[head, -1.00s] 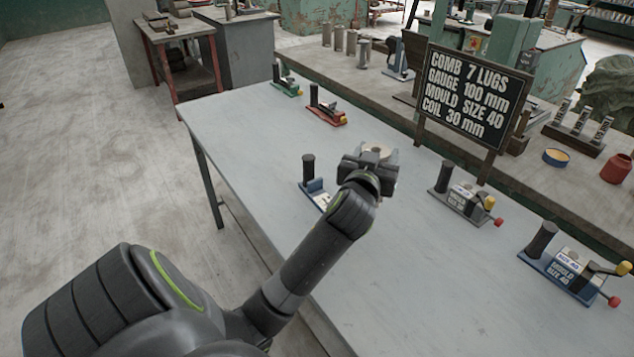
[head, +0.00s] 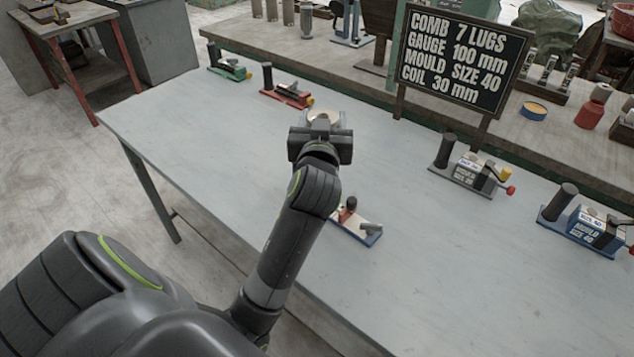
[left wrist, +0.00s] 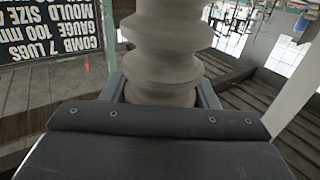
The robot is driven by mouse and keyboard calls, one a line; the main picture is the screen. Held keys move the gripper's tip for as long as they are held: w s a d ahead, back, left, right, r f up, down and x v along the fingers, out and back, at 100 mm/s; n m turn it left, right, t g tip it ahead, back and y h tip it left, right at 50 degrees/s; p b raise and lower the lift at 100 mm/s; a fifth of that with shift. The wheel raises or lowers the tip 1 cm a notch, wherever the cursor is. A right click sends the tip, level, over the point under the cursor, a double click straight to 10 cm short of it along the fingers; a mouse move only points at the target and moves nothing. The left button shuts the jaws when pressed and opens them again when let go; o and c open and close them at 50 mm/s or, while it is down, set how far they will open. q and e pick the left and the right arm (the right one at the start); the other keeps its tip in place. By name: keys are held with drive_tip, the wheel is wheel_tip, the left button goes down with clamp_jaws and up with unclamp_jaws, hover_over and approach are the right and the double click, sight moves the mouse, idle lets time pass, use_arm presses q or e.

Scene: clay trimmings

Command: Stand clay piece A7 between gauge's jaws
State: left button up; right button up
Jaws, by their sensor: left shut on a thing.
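My left gripper (head: 322,124) is shut on a pale clay piece (left wrist: 165,45) with rounded ridges, held above the grey table. In the head view only the round top of the clay piece (head: 325,116) shows past the gripper. In the left wrist view it sits between both fingers; no label such as A7 is readable on it. A blue-based tool (head: 369,239) with a red knob and a grey part lies right of my left forearm, which hides its other end. I cannot tell which tool is the gauge. My right gripper is not in view.
A green tool (head: 229,70) and a red tool (head: 287,93) stand at the table's far left. A grey mould (head: 470,170) and a blue mould (head: 590,228) marked size 40 stand right. A sign (head: 462,58) reads "gauge 100 mm". The table (head: 410,225) is clear between the blue-based tool and the moulds.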

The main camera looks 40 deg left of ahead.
use_arm(q)
wheel_tip(320, 180, down, 5)
drive_tip(key=shift+d+b, duration=0.15)
drive_tip(key=shift+b, duration=0.2)
drive_tip(key=shift+f+b, duration=0.3)
drive_tip(key=shift+f, duration=1.65)
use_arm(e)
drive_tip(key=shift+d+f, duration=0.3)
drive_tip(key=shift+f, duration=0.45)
use_arm(q)
drive_tip(key=shift+f, duration=0.2)
drive_tip(key=o, duration=1.4)
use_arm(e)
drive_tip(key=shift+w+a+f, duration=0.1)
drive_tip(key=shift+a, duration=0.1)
use_arm(q)
drive_tip(key=shift+r, duration=0.1)
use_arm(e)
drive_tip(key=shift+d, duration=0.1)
